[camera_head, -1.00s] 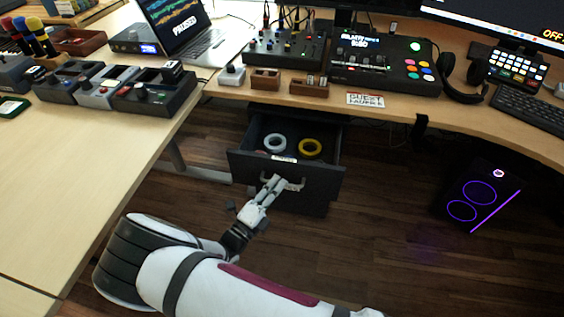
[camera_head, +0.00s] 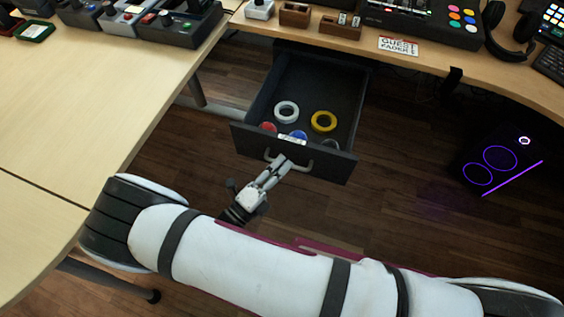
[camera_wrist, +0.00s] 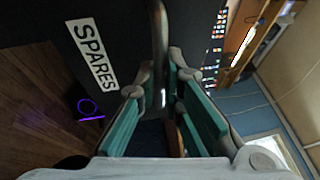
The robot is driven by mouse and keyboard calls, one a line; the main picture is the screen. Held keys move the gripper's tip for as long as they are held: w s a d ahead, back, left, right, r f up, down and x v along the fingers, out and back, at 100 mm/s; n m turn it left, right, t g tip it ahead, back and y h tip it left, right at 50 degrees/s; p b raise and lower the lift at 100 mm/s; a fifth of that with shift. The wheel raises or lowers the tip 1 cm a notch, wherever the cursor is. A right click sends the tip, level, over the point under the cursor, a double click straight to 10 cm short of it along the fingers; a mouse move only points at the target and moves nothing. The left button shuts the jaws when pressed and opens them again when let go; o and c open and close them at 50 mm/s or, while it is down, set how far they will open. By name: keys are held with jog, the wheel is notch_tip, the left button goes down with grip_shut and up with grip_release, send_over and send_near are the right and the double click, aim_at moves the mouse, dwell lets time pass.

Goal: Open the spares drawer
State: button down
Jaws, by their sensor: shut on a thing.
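The spares drawer (camera_head: 258,140) is a dark drawer under the desk, pulled well out. A white ring (camera_head: 286,112), a yellow ring (camera_head: 323,121) and red and blue round items lie inside it. Its front carries a grey bar handle (camera_head: 306,168) and a white label. In the wrist view the label (camera_wrist: 92,54) reads SPARES. My gripper (camera_head: 283,167) is shut on the handle in the head view. The handle bar (camera_wrist: 160,45) also shows between the fingers in the wrist view.
The wooden desk (camera_head: 90,110) runs along the left and the back, with audio gear on top. A dark computer tower (camera_head: 505,160) with purple lights stands on the floor at right. The floor in front of the drawer's right side is clear.

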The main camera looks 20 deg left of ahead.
jog(key=shift+a, duration=0.1)
jog(key=c, duration=1.7)
grip_release()
